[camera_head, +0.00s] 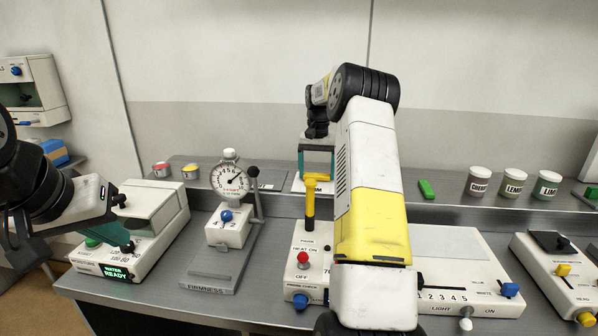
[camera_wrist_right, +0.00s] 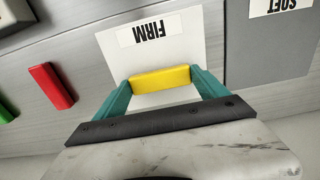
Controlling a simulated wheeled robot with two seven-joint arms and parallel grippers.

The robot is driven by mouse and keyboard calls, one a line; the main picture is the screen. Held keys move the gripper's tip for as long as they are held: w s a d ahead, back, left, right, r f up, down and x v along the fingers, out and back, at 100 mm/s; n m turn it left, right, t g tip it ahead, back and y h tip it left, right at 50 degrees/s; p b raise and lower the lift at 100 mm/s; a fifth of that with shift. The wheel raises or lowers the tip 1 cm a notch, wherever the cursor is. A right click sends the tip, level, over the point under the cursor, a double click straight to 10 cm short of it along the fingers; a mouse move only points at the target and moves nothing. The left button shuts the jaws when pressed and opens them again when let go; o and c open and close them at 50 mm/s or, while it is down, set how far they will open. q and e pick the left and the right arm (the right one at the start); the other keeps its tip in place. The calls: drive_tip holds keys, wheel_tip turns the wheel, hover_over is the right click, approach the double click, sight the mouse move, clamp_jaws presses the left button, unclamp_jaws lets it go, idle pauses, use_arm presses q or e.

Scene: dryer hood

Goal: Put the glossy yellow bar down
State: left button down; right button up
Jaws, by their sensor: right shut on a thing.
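The glossy yellow bar (camera_wrist_right: 160,78) lies crosswise between the teal fingers of my right gripper (camera_wrist_right: 161,84) in the right wrist view. The gripper is shut on it, one finger at each end. The bar is over a white card labelled FIRM (camera_wrist_right: 185,38); I cannot tell whether it touches the card. In the head view my right gripper (camera_head: 317,172) points down at the back shelf, over the FIRM card (camera_head: 297,186). My left gripper (camera_head: 122,224) is open and empty by the left machine.
A grey area labelled SOFT (camera_wrist_right: 270,60) adjoins the card. A red bar (camera_wrist_right: 51,86) and a green bar (camera_wrist_right: 4,112) lie on the other side. In the head view a dial gauge (camera_head: 230,180) stands left and several labelled jars (camera_head: 480,182) stand right.

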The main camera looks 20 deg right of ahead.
sight(317, 175)
drive_tip(key=shift+f, duration=0.15)
drive_tip(key=o, duration=1.4)
wheel_tip(317, 175, up, 12)
drive_tip(key=s+a+r+n+t, duration=0.2)
drive_tip(key=s+a+r, duration=0.4)
drive_tip(key=r, duration=0.2)
drive_tip(key=s+a+r+n+t, duration=0.1)
drive_tip(key=s+a, duration=0.2)
drive_tip(key=s, duration=0.4)
drive_tip(key=s+a+n+t+y, duration=0.1)
drive_tip(key=s+a, duration=0.3)
drive_tip(key=s, duration=0.3)
drive_tip(key=s+a+r+n+t, duration=0.1)
drive_tip(key=s+a, duration=0.2)
drive_tip(key=s, duration=0.3)
drive_tip(key=s+a+f+t+y, duration=0.1)
drive_tip(key=s+a+f, duration=0.2)
drive_tip(key=s+f, duration=0.4)
drive_tip(key=s, duration=0.4)
drive_tip(key=shift+s+a+f+n, duration=0.2)
drive_tip(key=shift+s+a+n, duration=0.05)
drive_tip(key=shift+a+n, duration=0.15)
